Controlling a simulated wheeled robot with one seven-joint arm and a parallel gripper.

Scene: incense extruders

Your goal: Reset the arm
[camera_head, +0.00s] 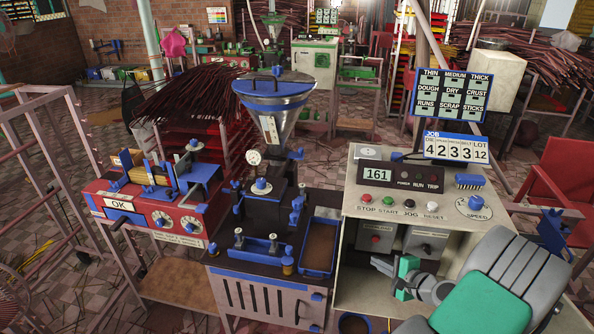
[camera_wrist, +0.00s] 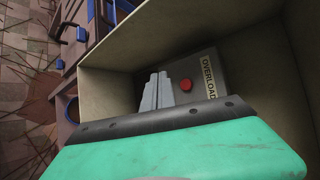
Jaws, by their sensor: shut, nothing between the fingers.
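My gripper (camera_head: 377,262) reaches into the open lower bay of the beige control cabinet (camera_head: 347,290) from the right, low in the head view. In the wrist view its grey fingers (camera_wrist: 161,74) are together and hold nothing. A grey box with a red button (camera_wrist: 186,85) and an OVERLOAD label (camera_wrist: 209,76) is just beyond the fingertips, the button a little to their right. The same box (camera_head: 375,228) shows in the head view above and behind my gripper. I cannot tell whether the fingers touch the box.
The cabinet's bay walls (camera_wrist: 115,95) surround my gripper closely. A second box (camera_head: 426,242) with a dark switch is right of the button box. The extruder (camera_head: 272,110) stands left; a red chair (camera_head: 560,165) is right.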

